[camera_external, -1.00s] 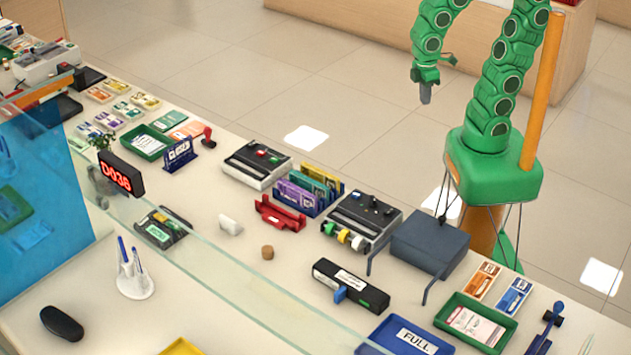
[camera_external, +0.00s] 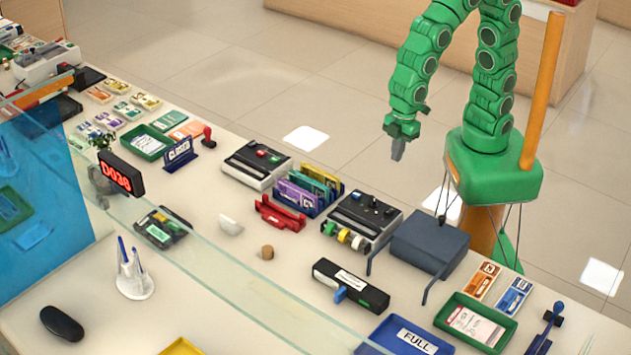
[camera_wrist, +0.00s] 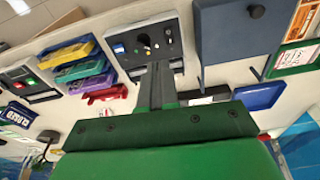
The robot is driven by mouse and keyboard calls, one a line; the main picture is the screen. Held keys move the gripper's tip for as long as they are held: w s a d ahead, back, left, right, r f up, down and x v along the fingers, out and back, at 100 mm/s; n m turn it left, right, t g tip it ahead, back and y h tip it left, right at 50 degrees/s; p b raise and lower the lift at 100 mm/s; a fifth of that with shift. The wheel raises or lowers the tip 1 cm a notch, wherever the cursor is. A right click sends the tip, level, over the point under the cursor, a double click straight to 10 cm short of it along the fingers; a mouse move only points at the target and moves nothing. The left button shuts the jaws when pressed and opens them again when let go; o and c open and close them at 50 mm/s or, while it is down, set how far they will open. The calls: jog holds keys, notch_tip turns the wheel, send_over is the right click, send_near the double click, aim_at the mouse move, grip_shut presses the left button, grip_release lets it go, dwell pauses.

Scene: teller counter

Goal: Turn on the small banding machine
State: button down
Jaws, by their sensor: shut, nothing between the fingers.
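A dark-topped machine (camera_external: 372,209) with knobs on top and green, yellow and white rolls along its front stands at the counter's back edge; it looks like the banding machine. It also shows in the wrist view (camera_wrist: 120,40), beyond my fingers, which overlap its lower part in the picture. A similar black-and-white machine (camera_external: 257,162) with a red and a green control stands farther left; I cannot tell for certain which one is meant. My gripper (camera_external: 398,150) is shut and empty, in the air behind the counter; its fingers show in the wrist view (camera_wrist: 159,70).
A dark grey box on legs (camera_external: 430,241) stands right of the roll machine. A rack of coloured holders (camera_external: 308,192) and a red holder (camera_external: 280,216) stand to its left. A black labelled device (camera_external: 350,286) lies in front. A glass screen (camera_external: 240,280) crosses the counter.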

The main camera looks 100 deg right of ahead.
aim_at(387, 212)
jog(key=shift+w+a+f+n, duration=0.1)
jog(key=shift+a+f+n, duration=0.1)
jog(key=shift+a, duration=0.35)
jog(key=shift+w+a+f+n, duration=0.1)
jog(key=shift+a+f, duration=0.05)
jog(key=shift+a, duration=0.35)
jog(key=shift+w+a+f+n, duration=0.1)
jog(key=shift+a+f, duration=0.1)
jog(key=shift+a, duration=0.35)
jog(key=shift+w+a+f, duration=0.25)
jog(key=shift+f, duration=2.05)
jog(key=shift+w+a+f, duration=0.25)
jog(key=shift+w+f, duration=0.05)
jog(key=shift+f, duration=2)
jog(key=shift+w+a+f, duration=0.25)
jog(key=shift+f, duration=2.05)
